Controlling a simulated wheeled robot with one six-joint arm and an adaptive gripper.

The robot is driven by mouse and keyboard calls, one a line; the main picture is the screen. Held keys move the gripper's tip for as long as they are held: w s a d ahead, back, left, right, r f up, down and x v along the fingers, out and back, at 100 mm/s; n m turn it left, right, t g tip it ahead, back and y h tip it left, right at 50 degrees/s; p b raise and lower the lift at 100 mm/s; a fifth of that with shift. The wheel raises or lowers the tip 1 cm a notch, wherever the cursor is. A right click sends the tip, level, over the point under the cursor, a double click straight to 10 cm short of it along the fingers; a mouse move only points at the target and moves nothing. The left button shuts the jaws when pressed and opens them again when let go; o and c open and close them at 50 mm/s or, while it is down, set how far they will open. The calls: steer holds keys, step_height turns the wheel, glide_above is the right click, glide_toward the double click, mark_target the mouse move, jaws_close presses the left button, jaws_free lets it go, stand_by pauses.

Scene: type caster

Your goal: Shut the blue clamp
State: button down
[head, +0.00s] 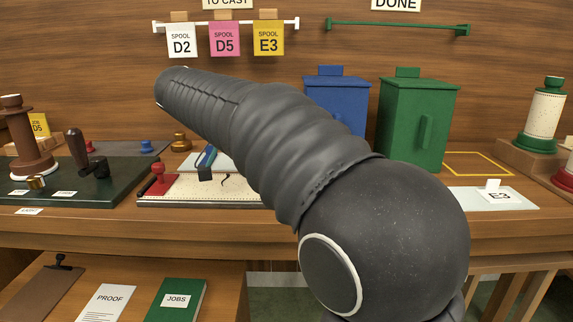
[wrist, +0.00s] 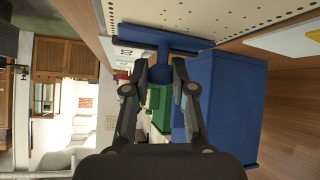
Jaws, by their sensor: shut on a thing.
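The blue clamp shows in the wrist view as a T shape. Its blue bar (wrist: 165,37) lies along the edge of a perforated pale board (wrist: 215,14), and its stem reaches between my fingers. My gripper (wrist: 161,72) is shut on the blue stem or knob, one dark finger on each side. In the head view my arm hides most of the gripper and the clamp. A small blue piece beside a dark block shows left of the arm; I cannot tell what it is. Whether the bar presses on the board is unclear.
A red clamp (head: 159,180) stands at the left end of the board (head: 205,188). A blue bin (head: 345,95) and a green bin (head: 418,120) stand behind my arm. A dark tray (head: 80,185) with a handled tool lies left. A white plate (head: 505,200) lies right.

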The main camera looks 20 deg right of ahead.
steer(key=shift+w+a+h, duration=0.1)
steer(key=shift+a+h, duration=0.05)
steer(key=shift+h, duration=0.35)
steer(key=shift+f, duration=0.1)
steer(key=c, duration=1)
jaws_free()
